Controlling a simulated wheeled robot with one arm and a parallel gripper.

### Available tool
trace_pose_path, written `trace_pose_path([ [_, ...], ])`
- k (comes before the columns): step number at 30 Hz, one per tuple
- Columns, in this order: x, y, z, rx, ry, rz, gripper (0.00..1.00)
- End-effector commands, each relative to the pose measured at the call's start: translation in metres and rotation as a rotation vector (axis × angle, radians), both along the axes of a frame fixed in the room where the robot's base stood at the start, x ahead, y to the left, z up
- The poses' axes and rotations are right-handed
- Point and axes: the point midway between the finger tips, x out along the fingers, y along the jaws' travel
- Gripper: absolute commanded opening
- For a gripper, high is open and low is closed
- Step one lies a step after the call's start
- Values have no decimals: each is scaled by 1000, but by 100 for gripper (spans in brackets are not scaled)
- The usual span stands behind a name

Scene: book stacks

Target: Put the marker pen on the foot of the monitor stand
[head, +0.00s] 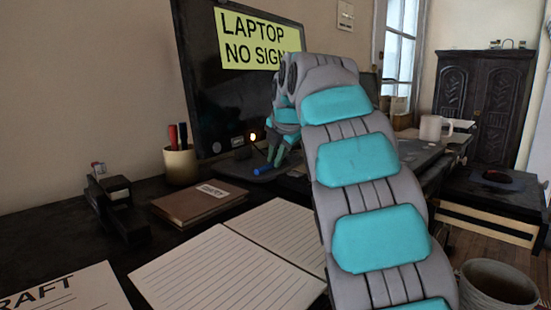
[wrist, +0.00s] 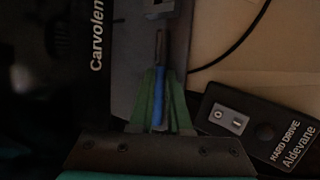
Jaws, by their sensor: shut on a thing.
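My gripper (head: 272,160) is shut on the blue marker pen (head: 264,169), low in front of the monitor. In the wrist view the green fingers (wrist: 160,100) hold the pen (wrist: 159,82) between them, its dark end pointing away from the wrist. The foot of the monitor stand (wrist: 125,88) shows there as a grey plate beneath the pen. In the head view the foot (head: 226,168) is a dark plate below the screen. I cannot tell whether the pen touches it. My arm hides part of the desk to the right.
The monitor (head: 235,90) carries a yellow note. A pen cup (head: 180,166), brown notebook (head: 197,203), tape dispenser (head: 115,205) and open lined notebook (head: 225,270) are on the desk. A hard drive (wrist: 255,125) lies right of the gripper in the wrist view, near a black cable (wrist: 235,45).

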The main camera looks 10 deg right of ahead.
Motion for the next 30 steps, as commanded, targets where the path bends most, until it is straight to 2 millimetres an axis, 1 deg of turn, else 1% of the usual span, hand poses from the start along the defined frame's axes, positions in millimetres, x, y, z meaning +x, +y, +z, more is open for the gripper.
trace_pose_path([
  [4,0,0,-1,0,0,0,0],
  [13,0,0,-9,-1,4,1,0],
  [14,0,0,-8,0,4,1,19],
  [21,0,0,-7,-1,9,0,45],
  [24,0,0,0,0,9,-1,45],
  [26,-5,0,5,0,6,0,45],
  [30,-23,-1,30,0,1,3,45],
])
